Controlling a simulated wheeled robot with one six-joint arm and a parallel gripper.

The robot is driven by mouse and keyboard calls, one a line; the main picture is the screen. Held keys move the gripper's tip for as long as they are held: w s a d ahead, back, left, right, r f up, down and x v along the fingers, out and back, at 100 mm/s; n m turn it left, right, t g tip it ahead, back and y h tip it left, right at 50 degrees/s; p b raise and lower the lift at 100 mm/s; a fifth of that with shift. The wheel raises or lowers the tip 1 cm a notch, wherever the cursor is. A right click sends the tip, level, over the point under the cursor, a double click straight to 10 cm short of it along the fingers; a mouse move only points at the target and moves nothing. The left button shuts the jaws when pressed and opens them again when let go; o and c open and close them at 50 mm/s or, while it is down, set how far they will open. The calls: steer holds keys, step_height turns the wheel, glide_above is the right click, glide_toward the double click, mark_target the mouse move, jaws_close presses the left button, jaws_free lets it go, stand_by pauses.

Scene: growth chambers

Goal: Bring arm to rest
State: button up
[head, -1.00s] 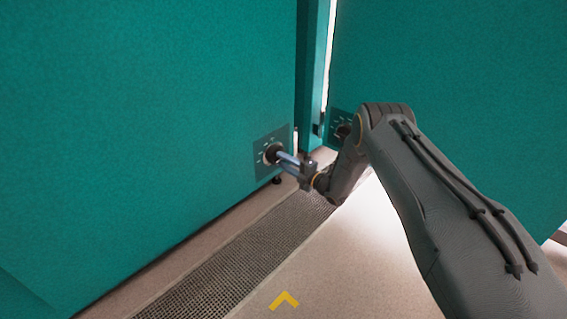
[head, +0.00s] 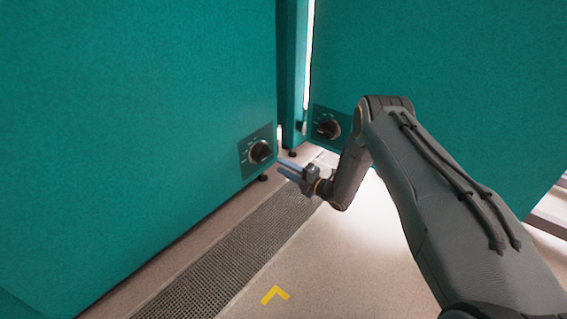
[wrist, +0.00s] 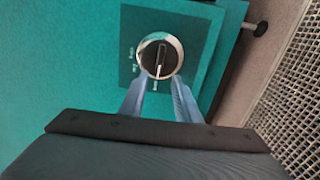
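My gripper (head: 283,167) is out in front of the left teal chamber's lower right corner in the head view, at the end of my extended arm. Its two bluish fingers point toward a black rotary knob (head: 259,151) on a dark panel and are apart from it. In the wrist view the fingers (wrist: 160,100) stand apart with nothing between them, and the knob (wrist: 160,56) with its silver ring lies beyond the tips. The knob's pointer line runs toward the lower edge of the wrist picture.
A second teal chamber (head: 440,80) with its own knob (head: 328,128) stands behind my arm on the right. A metal floor grate (head: 240,245) runs along the left chamber's foot. A yellow chevron (head: 275,294) marks the open pale floor.

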steer(key=shift+r, duration=0.1)
steer(key=w+a+r+m+h, duration=0.3)
steer(key=w+a+r, duration=0.1)
steer(key=r, duration=0.3)
steer(key=s+a+r+m+g+h, duration=0.25)
steer(key=s+r+m+h, duration=0.5)
steer(key=r, duration=0.75)
steer(key=s+d+r+m+g+h, duration=0.1)
steer(key=s+d+r+m+g, duration=0.2)
steer(key=s, duration=1.3)
steer(key=s+d+r+m+g, duration=0.1)
steer(key=s+r+m+g, duration=0.3)
steer(key=s, duration=1.2)
steer(key=s+d+r+m+g+h, duration=0.1)
steer(key=s+d+r+m+g, duration=0.3)
steer(key=s, duration=1.2)
steer(key=d+r+m+t+h+p, duration=0.1)
steer(key=d+r+m+p, duration=0.2)
steer(key=d+r+p, duration=0.6)
steer(key=d+r+m+t+p, duration=0.1)
steer(key=d+r+m+p, duration=0.3)
steer(key=d+r+p, duration=0.5)
steer(key=shift+s+d+r+h+p, duration=0.3)
steer(key=shift+r+p, duration=3.25)
steer(key=shift+p, duration=3.85)
